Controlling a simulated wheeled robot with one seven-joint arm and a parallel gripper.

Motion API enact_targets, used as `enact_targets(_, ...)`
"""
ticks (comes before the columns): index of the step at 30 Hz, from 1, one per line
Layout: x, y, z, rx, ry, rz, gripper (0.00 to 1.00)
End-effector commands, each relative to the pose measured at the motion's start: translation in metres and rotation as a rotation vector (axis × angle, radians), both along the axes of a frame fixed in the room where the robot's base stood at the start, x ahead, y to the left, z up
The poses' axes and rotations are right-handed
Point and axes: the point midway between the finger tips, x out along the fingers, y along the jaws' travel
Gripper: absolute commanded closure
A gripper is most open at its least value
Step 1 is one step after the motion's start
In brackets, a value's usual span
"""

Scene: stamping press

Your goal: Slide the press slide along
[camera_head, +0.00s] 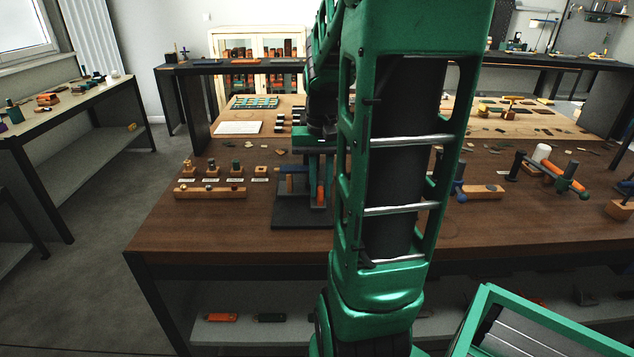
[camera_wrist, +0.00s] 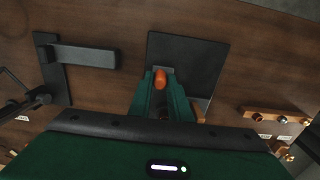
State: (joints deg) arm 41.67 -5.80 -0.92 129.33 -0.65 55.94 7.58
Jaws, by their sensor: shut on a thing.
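The stamping press stands on the brown table, on a dark square base plate (camera_head: 290,216) that also shows in the wrist view (camera_wrist: 207,52). An upright orange part (camera_head: 320,194), which looks like the handle of the press slide, is at the press. In the wrist view the orange part (camera_wrist: 160,78) lies between the two green fingers of my gripper (camera_wrist: 161,88). My gripper is shut on it, above the base plate. My arm and gripper hide much of the press, so how far the slide stands along its travel cannot be told.
Left of the press are small blocks with labels (camera_head: 211,171) and a wooden strip (camera_head: 209,193). Behind it lies a white sheet (camera_head: 238,127). To the right stand blue-and-orange fixtures (camera_head: 552,172). A dark bracket (camera_wrist: 75,60) shows in the wrist view.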

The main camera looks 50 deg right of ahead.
Motion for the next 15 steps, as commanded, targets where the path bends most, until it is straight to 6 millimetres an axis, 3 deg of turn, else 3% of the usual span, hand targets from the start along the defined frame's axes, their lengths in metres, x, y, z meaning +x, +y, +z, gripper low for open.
enact_targets(15,-0.016,0.027,0.001,0.0,-0.006,0.016,1.0)
